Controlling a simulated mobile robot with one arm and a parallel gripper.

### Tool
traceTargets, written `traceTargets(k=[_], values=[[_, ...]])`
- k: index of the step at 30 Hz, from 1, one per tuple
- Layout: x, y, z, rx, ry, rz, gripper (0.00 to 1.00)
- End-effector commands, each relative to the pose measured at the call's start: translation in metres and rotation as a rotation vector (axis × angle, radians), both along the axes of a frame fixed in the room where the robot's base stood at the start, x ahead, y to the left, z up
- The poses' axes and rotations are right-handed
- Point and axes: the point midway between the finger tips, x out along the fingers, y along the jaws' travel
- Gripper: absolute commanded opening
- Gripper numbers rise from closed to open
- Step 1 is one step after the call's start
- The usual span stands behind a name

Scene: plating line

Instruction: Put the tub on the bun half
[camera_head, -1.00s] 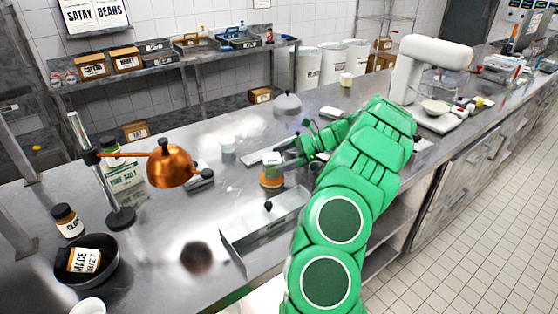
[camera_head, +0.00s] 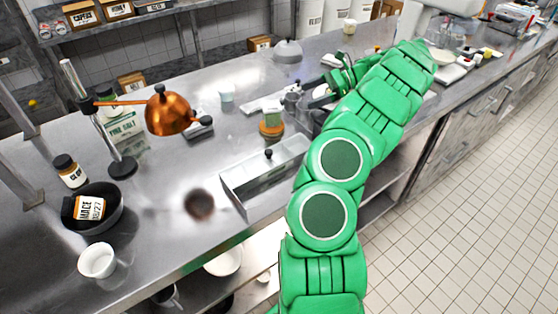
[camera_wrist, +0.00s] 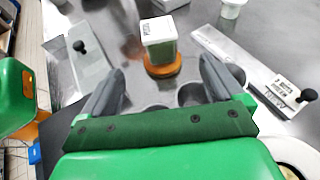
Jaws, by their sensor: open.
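A small pale tub (camera_head: 271,109) with a green side stands upright on a round orange-brown bun half (camera_head: 271,129) on the steel counter. In the wrist view the tub (camera_wrist: 159,38) rests on top of the bun half (camera_wrist: 163,68), whose rim shows around its base. My gripper (camera_wrist: 160,78) is open and empty, its two dark fingers spread wide in front of the bun half and apart from it. In the head view my gripper (camera_head: 328,92) is to the right of the tub, partly hidden by my arm.
A steel bin with a black-knobbed lid (camera_head: 265,172) stands in front of the bun half. A white cup (camera_head: 226,95) stands behind it to the left. A copper lamp (camera_head: 168,112) hangs further left. A labelled lid (camera_wrist: 283,88) lies right in the wrist view.

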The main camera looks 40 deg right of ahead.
Motion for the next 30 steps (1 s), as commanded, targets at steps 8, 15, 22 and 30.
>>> traceTargets(k=[8,15,22,30], values=[[0.018,0.055,0.027,-0.044,-0.048,0.110,0.94],[0.028,0.144,0.066,-0.127,-0.123,0.295,0.94],[0.018,0.224,0.093,-0.217,-0.191,0.471,0.94],[-0.014,0.310,0.114,-0.332,-0.263,0.681,0.94]])
